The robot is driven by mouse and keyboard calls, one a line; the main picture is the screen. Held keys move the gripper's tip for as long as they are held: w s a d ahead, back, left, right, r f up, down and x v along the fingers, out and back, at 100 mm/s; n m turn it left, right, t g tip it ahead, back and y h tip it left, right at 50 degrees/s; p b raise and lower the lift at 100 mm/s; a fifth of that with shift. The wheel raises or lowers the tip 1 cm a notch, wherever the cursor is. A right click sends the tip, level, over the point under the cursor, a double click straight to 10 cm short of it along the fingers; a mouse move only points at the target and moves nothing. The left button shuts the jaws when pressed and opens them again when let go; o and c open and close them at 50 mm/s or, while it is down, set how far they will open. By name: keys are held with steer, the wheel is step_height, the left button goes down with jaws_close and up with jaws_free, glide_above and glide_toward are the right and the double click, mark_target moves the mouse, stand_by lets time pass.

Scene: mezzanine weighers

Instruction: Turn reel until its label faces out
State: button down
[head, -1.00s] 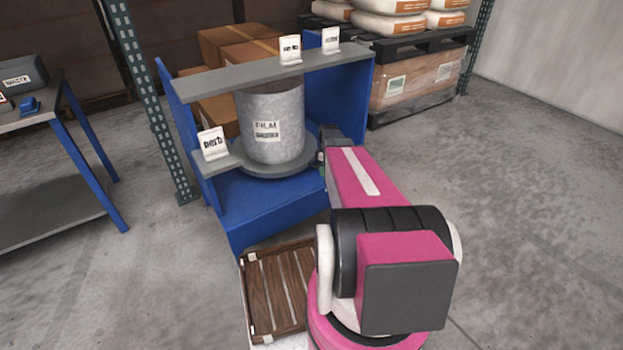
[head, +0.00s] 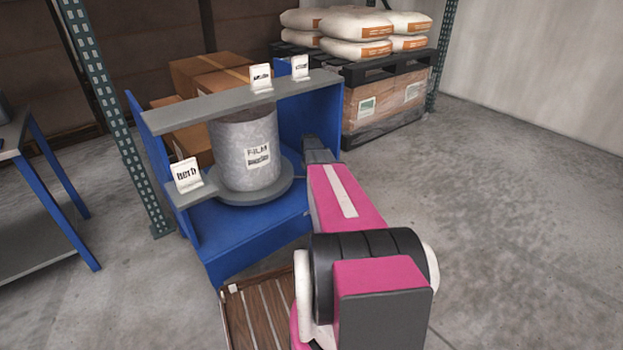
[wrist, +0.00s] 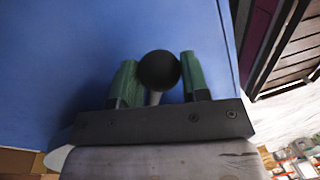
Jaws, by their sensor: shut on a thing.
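The reel (head: 232,150) is a grey mottled cylinder standing upright on a round grey plate (head: 262,192) in a blue stand. Its white label (head: 257,157), reading FILM, is on the near side, right of the reel's middle in the head view. My gripper (head: 317,148) is at the right of the reel and plate; its fingertips are hidden there. In the wrist view, the green fingers of my gripper (wrist: 158,82) are on either side of a dark round knob (wrist: 158,69) on a pale stem, shut on it. The reel's far side is hidden.
The blue stand (head: 233,246) has a grey top bar (head: 218,103) with two small signs and a third sign (head: 187,175) at left. A brown slatted crate (head: 262,318) lies in front. A rack post (head: 113,120) and blue-legged table (head: 55,205) are left. Floor at right is clear.

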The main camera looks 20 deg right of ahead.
steer(key=shift+a, duration=0.1)
steer(key=c, duration=0.6)
jaws_free()
steer(key=shift+c, duration=0.2)
step_height(320, 180, up, 11)
steer(key=w, duration=0.2)
steer(key=shift+f, duration=0.2)
steer(key=shift+w, duration=0.1)
